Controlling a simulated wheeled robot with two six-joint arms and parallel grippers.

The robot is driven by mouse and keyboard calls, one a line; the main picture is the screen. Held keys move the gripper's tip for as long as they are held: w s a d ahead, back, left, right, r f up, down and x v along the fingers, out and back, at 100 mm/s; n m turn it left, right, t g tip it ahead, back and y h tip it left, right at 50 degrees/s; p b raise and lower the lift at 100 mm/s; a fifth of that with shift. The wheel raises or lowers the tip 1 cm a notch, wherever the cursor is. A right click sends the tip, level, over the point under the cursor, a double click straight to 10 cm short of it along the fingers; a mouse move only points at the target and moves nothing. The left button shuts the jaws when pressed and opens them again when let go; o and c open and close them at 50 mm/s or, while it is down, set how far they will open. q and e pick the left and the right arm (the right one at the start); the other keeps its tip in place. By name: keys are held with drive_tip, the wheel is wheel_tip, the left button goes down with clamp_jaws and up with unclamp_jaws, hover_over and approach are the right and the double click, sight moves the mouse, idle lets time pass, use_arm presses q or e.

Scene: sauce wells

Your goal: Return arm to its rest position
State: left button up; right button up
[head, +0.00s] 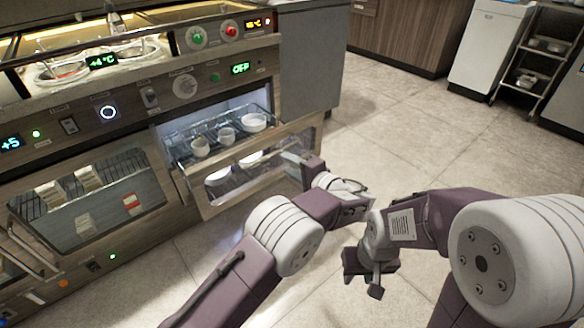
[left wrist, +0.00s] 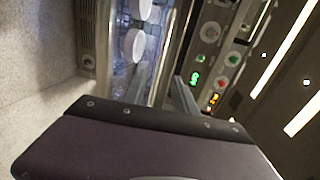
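My left arm reaches in from the bottom of the head view. Its gripper (head: 302,165) is beside the right end of the pulled-out glass-front drawer (head: 240,182); whether it touches the drawer is unclear, and its fingers are mostly hidden. In the left wrist view a purple block of my own fills the bottom, with a grey finger-like part beyond it near the drawer. My right gripper (head: 370,272) hangs over the bare floor, pointing down, with dark fingers; their gap is unclear. I see nothing held in it.
White cups (head: 227,135) and a bowl (head: 253,122) stand on the drawer's upper rack. The counter front has knobs (head: 184,86) and lit displays. A closed glass door (head: 90,200) is at left. Open tiled floor lies right of the drawer. A metal shelf cart (head: 530,75) stands far right.

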use_arm(q)
drive_tip(key=w+a+r+n+g+y+p, duration=0.1)
drive_tip(key=a+r+n+g+p, duration=0.1)
drive_tip(key=a+r, duration=0.45)
drive_tip(key=w+a+r+n+g+y+p, duration=0.15)
drive_tip(key=a+r, duration=0.25)
drive_tip(key=a, duration=0.5)
drive_tip(key=s+a+n+g+h+p, duration=0.25)
drive_tip(key=s+a+n+g, duration=0.2)
drive_tip(key=s+a, duration=0.65)
drive_tip(key=s+a+f+n+g+h+p, duration=0.15)
drive_tip(key=s+a+f+g+h, duration=0.3)
drive_tip(key=s, duration=0.55)
drive_tip(key=s+d+f+n+h, duration=0.2)
drive_tip(key=s+d+f+h, duration=0.3)
drive_tip(key=s+d+f, duration=0.6)
wheel_tip(320, 180, up, 40)
drive_tip(key=w+t+p, duration=0.1)
drive_tip(key=p, duration=3.7)
drive_tip(key=shift+a+f+m, duration=0.15)
drive_tip(key=shift+a+m, duration=0.2)
